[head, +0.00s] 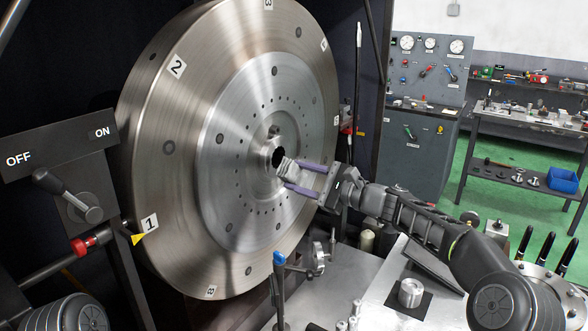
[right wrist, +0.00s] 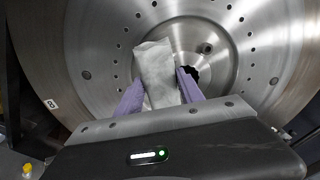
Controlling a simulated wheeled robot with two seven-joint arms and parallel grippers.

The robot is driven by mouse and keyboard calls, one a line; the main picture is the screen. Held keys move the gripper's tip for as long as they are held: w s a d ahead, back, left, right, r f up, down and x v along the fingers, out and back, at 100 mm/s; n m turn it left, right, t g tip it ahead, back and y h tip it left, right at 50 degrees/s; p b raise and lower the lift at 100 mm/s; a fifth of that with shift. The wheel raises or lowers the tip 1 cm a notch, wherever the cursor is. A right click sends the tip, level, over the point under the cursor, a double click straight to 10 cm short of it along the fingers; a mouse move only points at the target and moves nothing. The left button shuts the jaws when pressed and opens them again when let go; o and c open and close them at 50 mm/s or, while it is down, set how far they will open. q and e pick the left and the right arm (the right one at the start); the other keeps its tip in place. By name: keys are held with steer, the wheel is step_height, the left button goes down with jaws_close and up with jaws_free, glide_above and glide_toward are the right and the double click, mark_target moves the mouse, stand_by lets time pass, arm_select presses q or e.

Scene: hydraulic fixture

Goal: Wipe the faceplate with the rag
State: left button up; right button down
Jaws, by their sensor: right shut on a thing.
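The faceplate (head: 215,150) is a large round metal disc with numbered labels, rings of holes and a dark bore at its centre. It fills much of the right wrist view (right wrist: 105,65). My right gripper (head: 285,172) is shut on a grey-white rag (right wrist: 158,72), held between its purple fingers. In the head view the rag (head: 286,166) is at the faceplate's hub, beside the central bore. I cannot tell whether it touches the metal. My left gripper is not in view.
An OFF/ON lever panel (head: 62,165) stands at the left. A blue-topped lever (head: 280,260) and a metal table (head: 365,290) are below the faceplate.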

steer(key=shift+f, duration=0.1)
steer(key=shift+w+a, duration=0.1)
steer(key=shift+w+a+p, duration=0.3)
steer(key=shift+a+p, duration=0.1)
steer(key=shift+p, duration=0.05)
steer(key=p+x, duration=0.3)
steer(key=x, duration=0.1)
steer(key=shift+w+a+p, duration=0.2)
steer(key=shift+a+p, duration=0.15)
steer(key=shift+p+x, duration=1)
steer(key=shift+p, duration=0.15)
stand_by(0.4)
steer(key=shift+d+b, duration=0.15)
steer(key=shift+b, duration=0.15)
